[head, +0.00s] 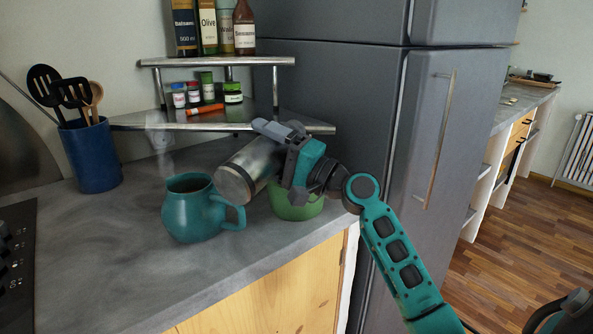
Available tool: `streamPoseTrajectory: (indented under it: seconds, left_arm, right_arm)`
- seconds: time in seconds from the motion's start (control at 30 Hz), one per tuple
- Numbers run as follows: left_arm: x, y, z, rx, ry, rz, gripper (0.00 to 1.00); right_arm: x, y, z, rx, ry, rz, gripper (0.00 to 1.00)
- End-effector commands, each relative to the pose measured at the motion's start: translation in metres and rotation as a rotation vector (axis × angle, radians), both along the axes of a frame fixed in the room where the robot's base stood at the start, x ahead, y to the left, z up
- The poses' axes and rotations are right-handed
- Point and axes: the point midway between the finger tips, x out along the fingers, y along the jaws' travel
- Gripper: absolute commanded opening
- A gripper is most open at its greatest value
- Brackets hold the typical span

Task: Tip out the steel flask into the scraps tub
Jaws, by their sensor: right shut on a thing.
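My right gripper (282,140) is shut on the steel flask (252,164) and holds it strongly tilted over the counter. The flask's round near end points down and to the left, towards the teal jug. I cannot tell whether that end is the base or the mouth. A green tub (298,210), which looks like the scraps tub, stands on the counter below my right gripper. The gripper and flask hide part of its rim and its inside. No contents are seen coming out of the flask. My left gripper is not in view.
A teal jug (198,210) stands left of the tub, close to the flask. A blue utensil pot (92,155) stands at the back left. A corner shelf (135,122) with small jars and bottles is behind. The fridge (440,130) stands to the right.

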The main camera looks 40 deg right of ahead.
Motion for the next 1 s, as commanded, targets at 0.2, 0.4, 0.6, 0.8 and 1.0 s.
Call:
streamPoseTrajectory:
  seconds: [0.2, 0.4, 0.6, 0.8, 1.0]
  left_arm:
    - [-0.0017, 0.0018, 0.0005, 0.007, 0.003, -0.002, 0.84]
    - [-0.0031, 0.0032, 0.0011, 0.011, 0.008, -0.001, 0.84]
    - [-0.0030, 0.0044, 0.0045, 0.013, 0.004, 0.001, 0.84]
    - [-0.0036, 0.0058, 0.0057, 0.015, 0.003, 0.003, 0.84]
    - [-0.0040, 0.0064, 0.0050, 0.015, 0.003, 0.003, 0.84]
  right_arm:
    - [0.0000, -0.0007, 0.0023, 0.028, 0.009, -0.001, 0.30]
    - [0.0003, -0.0011, 0.0022, 0.053, 0.022, 0.000, 0.30]
    - [0.0006, -0.0017, 0.0020, 0.077, 0.034, -0.001, 0.30]
    - [0.0008, -0.0022, 0.0015, 0.099, 0.044, -0.001, 0.30]
    - [0.0008, -0.0023, 0.0010, 0.103, 0.047, -0.001, 0.30]
